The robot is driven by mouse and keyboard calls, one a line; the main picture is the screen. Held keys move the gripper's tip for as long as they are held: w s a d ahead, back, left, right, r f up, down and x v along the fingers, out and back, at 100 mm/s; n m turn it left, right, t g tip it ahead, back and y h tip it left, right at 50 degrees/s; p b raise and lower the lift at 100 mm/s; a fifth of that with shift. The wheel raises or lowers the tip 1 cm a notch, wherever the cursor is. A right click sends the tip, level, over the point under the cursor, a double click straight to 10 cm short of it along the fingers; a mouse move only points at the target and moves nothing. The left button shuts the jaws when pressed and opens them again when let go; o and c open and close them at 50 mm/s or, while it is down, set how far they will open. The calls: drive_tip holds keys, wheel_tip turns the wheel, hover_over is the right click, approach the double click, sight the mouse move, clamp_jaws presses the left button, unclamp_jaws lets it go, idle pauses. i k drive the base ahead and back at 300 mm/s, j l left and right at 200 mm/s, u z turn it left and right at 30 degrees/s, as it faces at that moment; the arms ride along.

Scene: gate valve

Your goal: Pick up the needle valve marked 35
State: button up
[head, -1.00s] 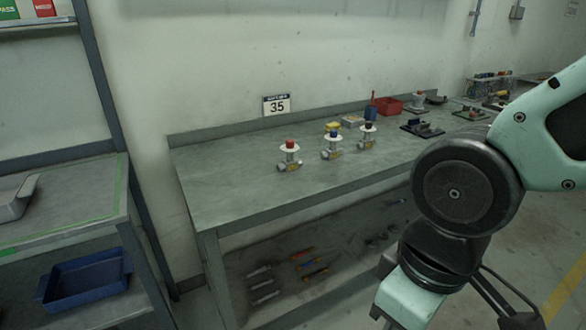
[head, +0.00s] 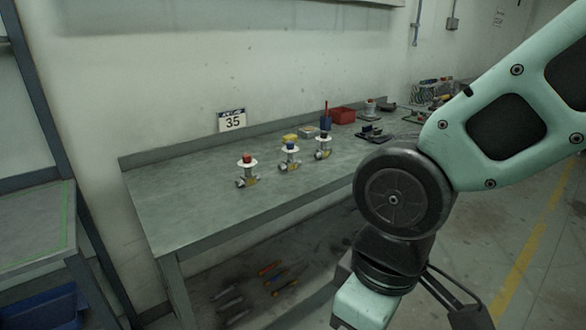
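Three small metal valves stand upright in a row on the grey workbench (head: 185,190). The left valve (head: 247,172) has a red top above a white disc. The right valve (head: 323,147) has a dark top and a white disc. A sign reading 35 (head: 232,121) stands at the bench's back edge, behind the left valve. No marking can be read on the valves themselves. My arm crosses the right side of the view, apart from the valves.
Dark fixtures (head: 374,133) lie farther right. Hand tools (head: 270,270) lie on the shelf below. A blue bin (head: 45,308) is at lower left. The bench's left part is clear.

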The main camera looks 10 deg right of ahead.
sight(324, 152)
drive_tip(key=i+l, duration=0.3)
drive_tip(key=i+l+z, duration=0.15)
drive_tip(key=i, duration=0.35)
drive_tip(key=i+l, duration=0.35)
drive_tip(key=i+l+z, duration=0.15)
drive_tip(key=i, duration=0.35)
drive_tip(key=l, duration=0.1)
